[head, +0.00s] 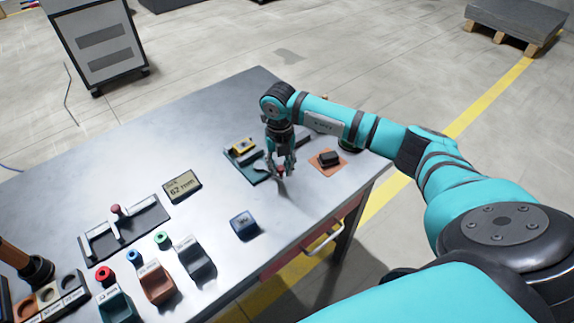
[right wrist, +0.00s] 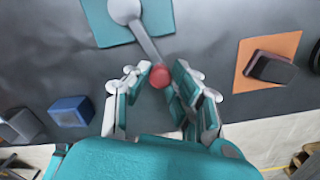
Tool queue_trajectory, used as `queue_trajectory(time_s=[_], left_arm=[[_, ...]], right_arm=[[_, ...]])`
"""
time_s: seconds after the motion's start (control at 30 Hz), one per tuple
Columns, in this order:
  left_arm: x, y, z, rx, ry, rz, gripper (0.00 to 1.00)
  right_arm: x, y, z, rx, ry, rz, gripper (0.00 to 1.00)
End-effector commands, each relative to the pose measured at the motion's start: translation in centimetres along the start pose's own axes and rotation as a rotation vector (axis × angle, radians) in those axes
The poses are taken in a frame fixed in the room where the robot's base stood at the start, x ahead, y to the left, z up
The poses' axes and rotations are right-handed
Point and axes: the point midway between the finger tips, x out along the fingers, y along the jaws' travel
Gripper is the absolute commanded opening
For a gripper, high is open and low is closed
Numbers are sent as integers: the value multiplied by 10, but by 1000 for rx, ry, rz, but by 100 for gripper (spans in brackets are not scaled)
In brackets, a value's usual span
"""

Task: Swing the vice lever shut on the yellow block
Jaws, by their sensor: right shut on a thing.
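The vice stands on a teal base plate (head: 262,178) toward the far right part of the table. The yellow block (head: 243,146) sits in it, at the left of my right gripper. The lever (right wrist: 147,43) runs from a round grey pivot (right wrist: 124,10) to a red knob (right wrist: 161,76). My right gripper (head: 281,171) is low over the table, and its fingers (right wrist: 161,82) are closed around the red knob. In the head view the fingers partly hide the knob and lever. The yellow block is out of the right wrist view. My left gripper is not in view.
A dark block on an orange mat (head: 341,169) lies just right of the gripper. A blue box (head: 244,224) stands nearer the front edge. A display reading 62 mm (head: 182,186) and a slotted fixture (head: 98,240) are to the left.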

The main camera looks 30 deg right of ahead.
Motion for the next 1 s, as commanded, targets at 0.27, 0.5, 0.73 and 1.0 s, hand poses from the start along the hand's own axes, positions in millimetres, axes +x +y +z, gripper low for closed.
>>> queue_trajectory(time_s=[0.27,0.5,0.73,1.0], left_arm=[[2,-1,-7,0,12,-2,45],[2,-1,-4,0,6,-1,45],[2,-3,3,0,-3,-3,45],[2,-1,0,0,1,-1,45]], right_arm=[[0,9,-1,10,4,1,0],[0,8,-1,10,3,1,46],[-1,8,0,10,2,0,46],[-39,8,1,9,-3,2,46]])
